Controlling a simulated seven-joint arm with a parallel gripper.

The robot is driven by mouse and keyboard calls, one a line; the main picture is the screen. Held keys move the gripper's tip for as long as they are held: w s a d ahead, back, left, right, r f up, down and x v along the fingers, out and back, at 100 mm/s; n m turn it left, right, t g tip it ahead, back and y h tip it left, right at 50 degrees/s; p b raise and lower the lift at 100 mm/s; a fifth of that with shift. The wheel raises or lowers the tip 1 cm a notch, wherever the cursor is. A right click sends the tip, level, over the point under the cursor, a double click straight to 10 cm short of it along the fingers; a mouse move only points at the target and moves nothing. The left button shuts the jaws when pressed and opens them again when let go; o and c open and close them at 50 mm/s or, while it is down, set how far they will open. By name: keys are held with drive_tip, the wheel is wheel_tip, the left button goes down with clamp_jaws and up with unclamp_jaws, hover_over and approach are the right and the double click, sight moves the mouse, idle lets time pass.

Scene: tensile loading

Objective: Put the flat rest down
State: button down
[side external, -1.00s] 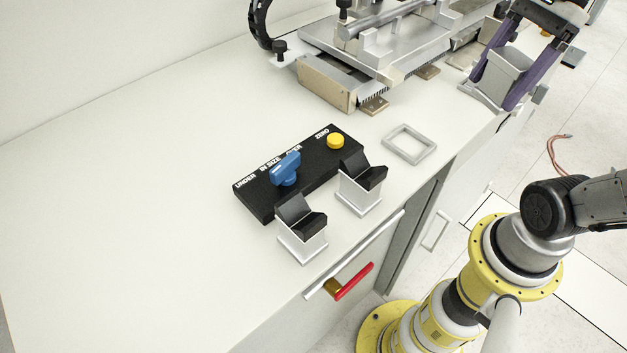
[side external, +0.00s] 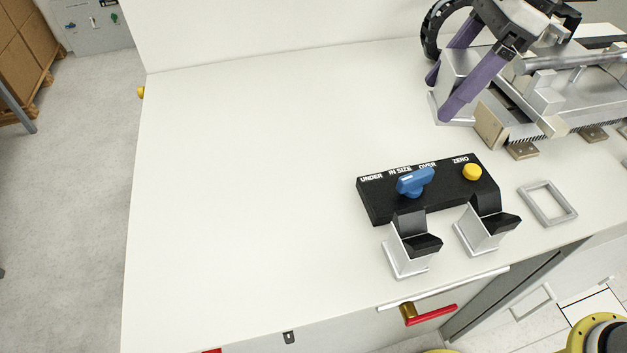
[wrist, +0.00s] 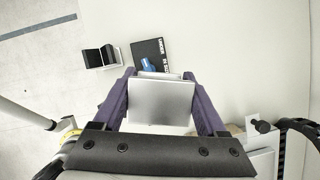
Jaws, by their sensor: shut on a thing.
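The flat rest, a plain silver metal block (side external: 455,72) with a wider flange at its lower end, is between the purple fingers of my gripper (side external: 443,94). My gripper is shut on it. In the wrist view the rest's broad flat face (wrist: 160,102) fills the space between the two fingers (wrist: 158,74). In the side view it appears over the far part of the white bench (side external: 250,180), just left of the metal fixture. The fingers hide part of it, and I cannot tell its exact height over the bench.
Two silver rests with black V-shaped tops, left (side external: 410,255) and right (side external: 485,232), stand before a black control box (side external: 440,190) with blue knob and yellow button. A grey square frame (side external: 547,203) lies to their right. The metal fixture (side external: 545,95) is behind. The bench's left is clear.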

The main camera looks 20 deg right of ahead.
drive_tip(key=s+a+f+n+g, duration=0.1)
drive_tip(key=s+a+f+n, duration=0.15)
drive_tip(key=a, duration=0.25)
drive_tip(key=s+a+f+n, duration=0.1)
drive_tip(key=s+a, duration=0.2)
drive_tip(key=a, duration=0.3)
drive_tip(key=w+a+f, duration=0.2)
drive_tip(key=a+f, duration=0.1)
drive_tip(key=w+a+f, duration=0.2)
drive_tip(key=w+a, duration=0.1)
drive_tip(key=w+a+f, duration=0.3)
drive_tip(key=shift+a+f, duration=0.25)
drive_tip(key=shift+f, duration=0.05)
drive_tip(key=shift+w+a+f, duration=0.2)
drive_tip(key=shift+f, duration=0.1)
drive_tip(key=shift+w+a+f, duration=0.15)
drive_tip(key=shift+f, duration=1.65)
drive_tip(key=shift+f, duration=0.2)
unclamp_jaws()
